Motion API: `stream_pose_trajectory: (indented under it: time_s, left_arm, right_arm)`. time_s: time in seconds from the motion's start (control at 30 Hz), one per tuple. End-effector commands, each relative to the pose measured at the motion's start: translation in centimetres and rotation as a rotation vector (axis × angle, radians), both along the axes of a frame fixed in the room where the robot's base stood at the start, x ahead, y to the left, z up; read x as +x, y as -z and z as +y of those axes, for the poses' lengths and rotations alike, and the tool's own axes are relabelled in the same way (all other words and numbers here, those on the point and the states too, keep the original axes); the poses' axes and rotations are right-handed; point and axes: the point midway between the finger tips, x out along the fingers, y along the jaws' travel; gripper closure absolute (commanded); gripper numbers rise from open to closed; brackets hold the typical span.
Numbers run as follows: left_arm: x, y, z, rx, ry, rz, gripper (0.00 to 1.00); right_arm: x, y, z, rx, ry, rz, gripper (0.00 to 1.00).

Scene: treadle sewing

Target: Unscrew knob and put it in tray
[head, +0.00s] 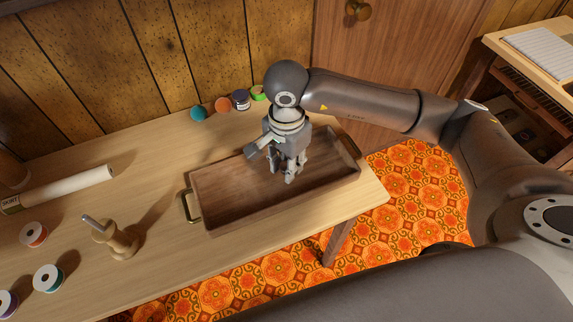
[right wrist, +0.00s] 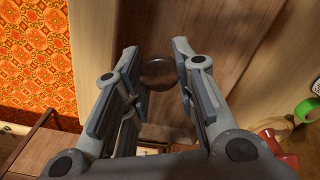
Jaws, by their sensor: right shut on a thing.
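My right gripper (head: 289,178) points down over the wooden tray (head: 225,228), which has a brass handle at its left end. In the right wrist view, my right gripper (right wrist: 158,70) is shut on a round, dark brown knob (right wrist: 158,75) between its fingertips. The knob cannot be made out clearly in the head view. The tray's visible floor looks empty. My left gripper is not in view.
Several thread spools stand along the wall behind the tray, including an orange one (head: 222,105). The table's front edge runs close to the tray.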

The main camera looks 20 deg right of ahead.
Motion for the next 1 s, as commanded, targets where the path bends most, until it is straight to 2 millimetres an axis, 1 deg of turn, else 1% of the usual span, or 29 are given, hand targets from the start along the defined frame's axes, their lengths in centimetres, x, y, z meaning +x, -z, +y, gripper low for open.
stream_pose_trajectory:
  time_s: [0.03, 0.1, 0.2, 0.37, 0.43, 0.6, 0.67, 0.87, 1.0]
  left_arm:
    - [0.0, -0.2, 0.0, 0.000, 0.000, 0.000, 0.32]
    - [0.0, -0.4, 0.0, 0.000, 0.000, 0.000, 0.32]
    - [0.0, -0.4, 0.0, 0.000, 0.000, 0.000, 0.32]
    - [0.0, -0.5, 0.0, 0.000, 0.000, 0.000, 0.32]
    - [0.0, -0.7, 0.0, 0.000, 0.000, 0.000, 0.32]
    - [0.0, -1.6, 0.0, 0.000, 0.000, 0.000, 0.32]
    - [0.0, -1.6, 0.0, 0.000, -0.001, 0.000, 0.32]
    - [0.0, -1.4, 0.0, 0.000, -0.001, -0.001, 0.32]
    - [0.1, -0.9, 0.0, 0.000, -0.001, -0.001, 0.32]
  right_arm:
    - [0.7, 0.9, -0.3, 0.000, 0.005, 0.004, 1.00]
    - [1.5, 1.9, -0.6, 0.000, 0.003, 0.001, 1.00]
    - [2.2, 2.8, -0.8, 0.002, 0.001, 0.001, 1.00]
    - [2.8, 3.6, -1.1, 0.001, 0.001, 0.000, 1.00]
    - [3.0, 4.2, -1.2, 0.001, 0.000, 0.002, 1.00]
    - [2.9, 6.5, -1.2, 0.000, 0.000, 0.002, 1.00]
    - [2.9, 6.8, -1.1, 0.002, -0.001, 0.000, 1.00]
    - [3.0, 6.9, -1.1, 0.002, -0.001, -0.001, 1.00]
    - [3.0, 7.3, -1.2, 0.001, -0.001, -0.002, 1.00]
